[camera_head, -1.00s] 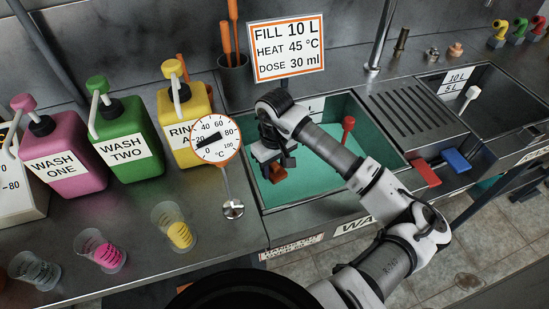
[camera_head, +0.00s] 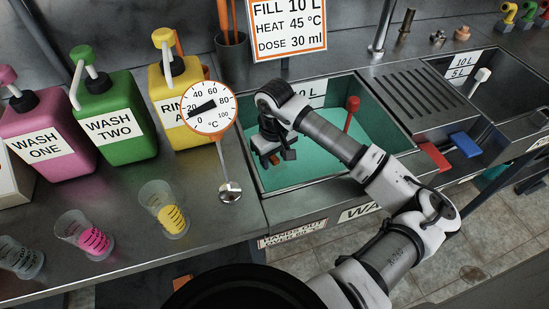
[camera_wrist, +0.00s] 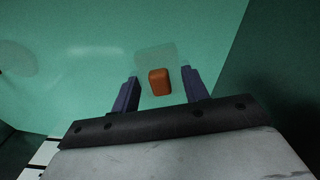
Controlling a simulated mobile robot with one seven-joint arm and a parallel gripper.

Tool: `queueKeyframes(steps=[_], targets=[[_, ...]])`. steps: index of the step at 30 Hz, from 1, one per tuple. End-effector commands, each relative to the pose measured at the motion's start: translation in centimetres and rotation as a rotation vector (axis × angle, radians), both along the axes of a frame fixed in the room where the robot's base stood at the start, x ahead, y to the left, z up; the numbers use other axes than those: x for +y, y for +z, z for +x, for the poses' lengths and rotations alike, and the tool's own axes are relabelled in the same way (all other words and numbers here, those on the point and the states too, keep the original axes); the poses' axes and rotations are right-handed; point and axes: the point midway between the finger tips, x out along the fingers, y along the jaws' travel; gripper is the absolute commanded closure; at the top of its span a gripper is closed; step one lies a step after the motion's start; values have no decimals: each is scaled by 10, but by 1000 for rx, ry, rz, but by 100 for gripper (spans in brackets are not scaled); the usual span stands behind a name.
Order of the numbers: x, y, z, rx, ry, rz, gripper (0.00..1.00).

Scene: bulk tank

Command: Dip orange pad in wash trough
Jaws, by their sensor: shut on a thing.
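The orange pad (camera_wrist: 160,82) shows between the two dark fingers of my gripper (camera_wrist: 159,73) in the wrist view. My gripper is shut on it, over the teal inside of the wash trough (camera_wrist: 65,95). A pale square patch shows around and beyond the pad. In the head view my gripper (camera_head: 277,152) points down inside the left part of the trough (camera_head: 340,181), and only a little orange shows under it. I cannot tell whether the pad touches the liquid or how deep it is.
A dial thermometer (camera_head: 209,107) stands just left of the trough. A red-knobbed lever (camera_head: 351,112) rises inside it, right of my gripper. Wash bottles and small cups stand on the left counter. A drain board (camera_head: 382,100) and a second basin (camera_head: 500,85) lie right.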

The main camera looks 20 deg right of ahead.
Motion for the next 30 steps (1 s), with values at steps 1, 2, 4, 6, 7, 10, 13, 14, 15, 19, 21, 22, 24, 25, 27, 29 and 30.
queueKeyframes(steps=[1, 2, 4, 6, 7, 10, 13, 14, 15, 19, 21, 22, 24, 25, 27, 29, 30], targets=[[0, 0, 0, 0, 0, 0, 78], [0, 0, 0, 0, 0, 0, 78], [0, 0, 0, 0, 0, 0, 78], [0, 0, 0, 0, 0, 0, 78], [0, 1, 0, 0, 0, 0, 78], [0, 6, 0, 0, 0, -1, 78], [-1, 16, 0, -1, 1, -3, 78], [-1, 19, 0, -1, 1, -3, 78], [0, 24, 0, -1, 1, -2, 78], [0, 37, 0, -2, 1, -2, 78], [0, 44, 0, -1, 1, -2, 78], [0, 47, 0, -1, 1, -3, 78], [0, 54, 0, -1, 1, -2, 78], [0, 57, 0, -1, 1, -2, 78], [0, 64, 0, -1, 0, -3, 78], [0, 70, 0, -1, 1, -2, 78], [0, 74, 0, -1, 1, -2, 78]])
